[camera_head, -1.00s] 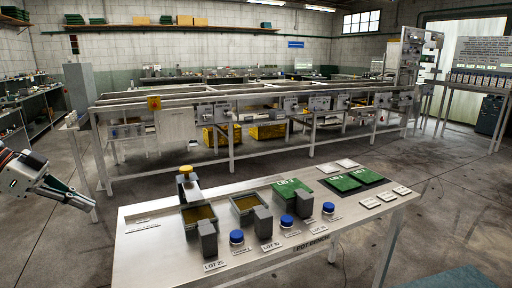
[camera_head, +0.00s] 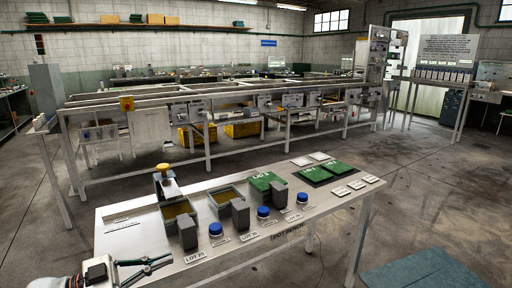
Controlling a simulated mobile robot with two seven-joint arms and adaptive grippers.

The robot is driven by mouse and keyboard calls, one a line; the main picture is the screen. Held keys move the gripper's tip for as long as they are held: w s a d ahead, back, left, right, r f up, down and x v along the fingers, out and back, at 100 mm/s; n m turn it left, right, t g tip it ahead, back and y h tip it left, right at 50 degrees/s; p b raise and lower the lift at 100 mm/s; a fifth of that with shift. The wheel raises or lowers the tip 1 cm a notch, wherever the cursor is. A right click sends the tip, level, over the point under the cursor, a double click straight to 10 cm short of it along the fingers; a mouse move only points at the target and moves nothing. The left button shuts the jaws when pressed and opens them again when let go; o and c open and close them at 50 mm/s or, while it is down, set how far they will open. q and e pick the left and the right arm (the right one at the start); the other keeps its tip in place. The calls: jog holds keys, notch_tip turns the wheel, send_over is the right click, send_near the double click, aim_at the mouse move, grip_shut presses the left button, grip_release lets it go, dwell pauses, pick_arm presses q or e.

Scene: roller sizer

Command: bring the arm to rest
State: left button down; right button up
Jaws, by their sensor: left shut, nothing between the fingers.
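My left gripper (camera_head: 158,263) is at the lower left of the head view. Its dark fingers point right and are shut with nothing between them. It shows in front of the near left corner of the metal bench (camera_head: 125,238); I cannot tell its height above the bench top. The rest of the left arm is mostly cut off by the frame's edge. My right gripper is out of view.
The bench holds two grey trays (camera_head: 181,209), dark grey blocks (camera_head: 188,233), blue-capped jars (camera_head: 215,230), a yellow-topped device (camera_head: 168,181) and green packs (camera_head: 340,171). A long metal frame machine (camera_head: 207,125) stands behind. Open floor lies right of the bench.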

pick_arm(q)
jog(key=s+d+f+n+t+y, duration=0.1)
jog(key=s+f+n+t+y, duration=0.3)
jog(key=f, duration=0.4)
jog(key=s+d+f+n+t+y, duration=0.1)
jog(key=f+n+t+y, duration=0.3)
jog(key=f, duration=0.4)
jog(key=s+d+f+n+g+y, duration=0.1)
jog(key=s+f+n+g+y, duration=0.2)
jog(key=s+f, duration=1.3)
jog(key=g+y, duration=0.2)
jog(key=g, duration=0.1)
jog(key=shift+s+d+f+n+g, duration=0.2)
jog(key=shift+s+f+n+g, duration=0.05)
jog(key=shift+f+n+g, duration=0.05)
